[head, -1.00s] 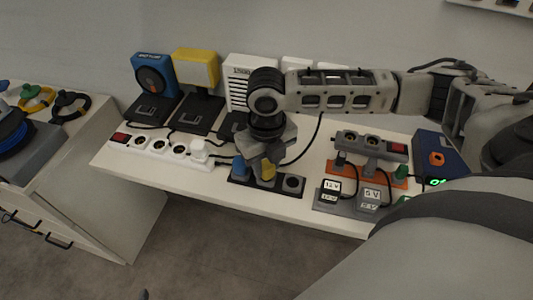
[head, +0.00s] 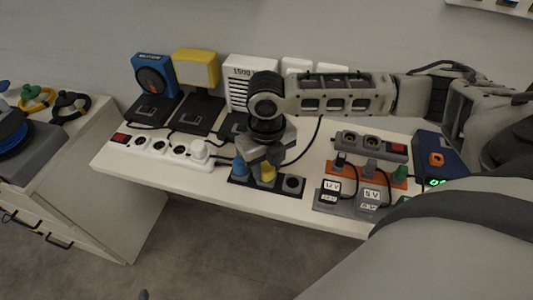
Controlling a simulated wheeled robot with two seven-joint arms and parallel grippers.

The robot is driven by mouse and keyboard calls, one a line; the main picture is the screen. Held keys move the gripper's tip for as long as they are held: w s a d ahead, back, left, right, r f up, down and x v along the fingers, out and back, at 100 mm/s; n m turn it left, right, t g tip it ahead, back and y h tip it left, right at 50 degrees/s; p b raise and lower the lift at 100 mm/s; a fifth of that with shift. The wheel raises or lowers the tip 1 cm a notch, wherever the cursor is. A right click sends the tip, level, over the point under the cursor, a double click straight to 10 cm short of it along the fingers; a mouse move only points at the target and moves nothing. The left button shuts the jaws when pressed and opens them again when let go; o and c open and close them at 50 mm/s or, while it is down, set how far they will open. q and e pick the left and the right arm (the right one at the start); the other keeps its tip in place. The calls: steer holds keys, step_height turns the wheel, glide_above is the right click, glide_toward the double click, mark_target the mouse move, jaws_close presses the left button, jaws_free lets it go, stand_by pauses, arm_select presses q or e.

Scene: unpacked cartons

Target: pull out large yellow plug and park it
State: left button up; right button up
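The large yellow plug (head: 268,173) stands in the middle of a dark socket strip (head: 245,182) near the table's front edge. A blue plug (head: 240,167) is to its left, and an empty round socket (head: 292,184) is to its right. My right gripper (head: 267,160) points down at the yellow plug from above, its fingers at the plug's top. I cannot tell whether the fingers are closed on it. My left gripper is not in view.
A white power strip (head: 165,149) with a white plug lies to the left. Behind stand a blue device (head: 155,75), a yellow lamp (head: 195,68) and a white heater (head: 238,72). Grey adapters (head: 370,196) and an orange strip (head: 395,180) crowd the right.

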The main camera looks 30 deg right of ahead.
mark_target(267, 167)
steer(key=o, duration=0.3)
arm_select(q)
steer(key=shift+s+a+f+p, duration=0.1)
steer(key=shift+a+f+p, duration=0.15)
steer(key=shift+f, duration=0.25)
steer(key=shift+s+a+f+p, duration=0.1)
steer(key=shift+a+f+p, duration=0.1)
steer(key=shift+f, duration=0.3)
arm_select(e)
step_height(267, 167, up, 16)
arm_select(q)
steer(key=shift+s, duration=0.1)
